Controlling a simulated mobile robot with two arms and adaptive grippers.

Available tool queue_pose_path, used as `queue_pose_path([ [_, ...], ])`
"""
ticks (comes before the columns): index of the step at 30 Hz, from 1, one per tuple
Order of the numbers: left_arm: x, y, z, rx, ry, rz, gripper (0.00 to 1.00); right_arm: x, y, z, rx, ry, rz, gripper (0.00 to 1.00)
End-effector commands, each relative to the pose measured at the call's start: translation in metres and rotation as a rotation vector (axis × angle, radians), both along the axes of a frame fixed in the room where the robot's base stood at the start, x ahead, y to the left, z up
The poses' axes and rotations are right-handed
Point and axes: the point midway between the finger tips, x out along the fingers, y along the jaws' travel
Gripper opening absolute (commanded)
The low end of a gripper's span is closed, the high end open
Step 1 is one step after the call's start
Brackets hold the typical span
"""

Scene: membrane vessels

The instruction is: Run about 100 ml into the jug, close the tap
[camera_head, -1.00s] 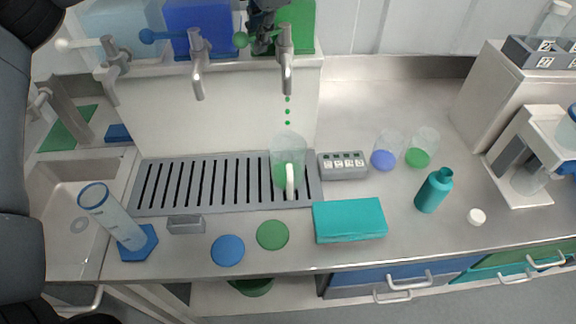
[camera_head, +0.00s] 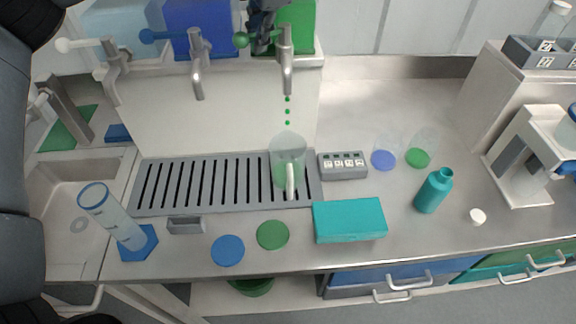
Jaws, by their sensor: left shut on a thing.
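The clear jug (camera_head: 287,146) with a white handle stands on the slotted drip tray, under the green tap (camera_head: 287,72). Green liquid shows in its lower part; I cannot read the level. Green drops (camera_head: 287,111) fall from the spout towards the jug, so the tap is running. The green tap's lever has a round green knob (camera_head: 240,40). My left gripper (camera_head: 262,42) is at this lever beside the green vessel (camera_head: 297,25), shut on it; its fingertips are partly hidden and dark. My right gripper is not in view.
A blue vessel (camera_head: 197,27) and a pale one stand left, with their own taps. A grey display box (camera_head: 343,166) is right of the drip tray (camera_head: 150,207). A teal box (camera_head: 349,220), teal bottle (camera_head: 434,190) and measuring cylinder (camera_head: 112,217) stand nearby. Bare counter lies at the back right.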

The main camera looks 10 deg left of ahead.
Motion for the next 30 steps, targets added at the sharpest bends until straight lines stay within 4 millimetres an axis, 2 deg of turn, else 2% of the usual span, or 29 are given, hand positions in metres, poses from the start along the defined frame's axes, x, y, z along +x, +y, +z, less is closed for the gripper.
queue_pose_path([
  [7,0.001,0.002,0.0,-0.002,0.0,-0.03,0.0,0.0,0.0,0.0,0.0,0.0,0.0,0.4],
  [24,0.023,0.014,0.001,-0.003,-0.001,-0.508,0.0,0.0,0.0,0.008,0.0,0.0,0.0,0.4],
  [30,0.025,0.015,0.001,0.001,-0.003,-0.536,0.0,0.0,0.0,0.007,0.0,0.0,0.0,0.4],
])
